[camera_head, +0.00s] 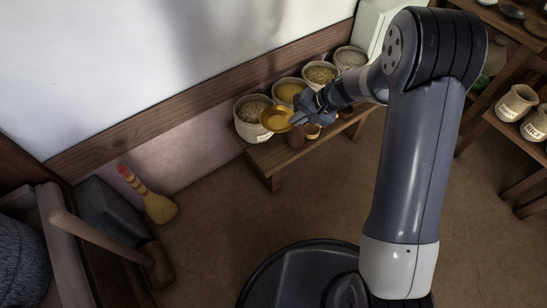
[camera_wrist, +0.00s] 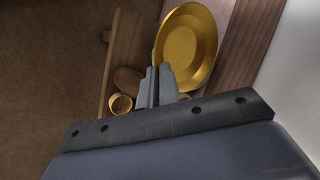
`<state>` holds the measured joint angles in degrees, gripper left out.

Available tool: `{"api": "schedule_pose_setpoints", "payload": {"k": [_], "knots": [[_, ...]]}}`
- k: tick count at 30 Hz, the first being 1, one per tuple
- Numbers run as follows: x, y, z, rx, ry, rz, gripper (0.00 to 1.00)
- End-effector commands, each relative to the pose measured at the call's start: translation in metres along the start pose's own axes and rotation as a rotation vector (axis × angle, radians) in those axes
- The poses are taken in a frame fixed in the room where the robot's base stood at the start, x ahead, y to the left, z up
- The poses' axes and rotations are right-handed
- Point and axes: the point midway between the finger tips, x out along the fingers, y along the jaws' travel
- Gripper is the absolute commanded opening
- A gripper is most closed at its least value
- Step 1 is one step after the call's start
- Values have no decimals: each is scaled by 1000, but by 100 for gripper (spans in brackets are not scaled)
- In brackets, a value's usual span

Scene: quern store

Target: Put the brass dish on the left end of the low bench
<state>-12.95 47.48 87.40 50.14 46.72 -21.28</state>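The brass dish (camera_head: 275,119) is a round, shallow golden dish, tilted, over the left end of the low bench (camera_head: 262,157) in the head view. My gripper (camera_head: 294,118) is at the dish's right rim. In the wrist view its two fingers (camera_wrist: 159,72) are close together with the near rim between them, so it looks shut on the dish. The wooden bench (camera_wrist: 124,45) shows beneath. Whether the dish touches the bench or a pot is hard to tell.
Several pale pots of grain stand along the bench's wall side, the leftmost pot (camera_head: 250,108) close behind the dish. A brush (camera_head: 152,199) leans at the wall. Floor in front is clear.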

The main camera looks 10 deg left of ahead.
Motion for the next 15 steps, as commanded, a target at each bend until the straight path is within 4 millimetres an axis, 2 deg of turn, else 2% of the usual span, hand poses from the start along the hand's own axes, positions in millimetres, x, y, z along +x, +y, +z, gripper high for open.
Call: {"api": "schedule_pose_setpoints", "payload": {"k": [1, 8, 11, 15], "knots": [[18, 3, 2, -2, 0, -1, 0], [40, 0, 4, 5, 1, -4, 0], [52, 8, 5, 6, 0, -3, 0], [81, 29, 5, 9, -1, -2, 0]]}}
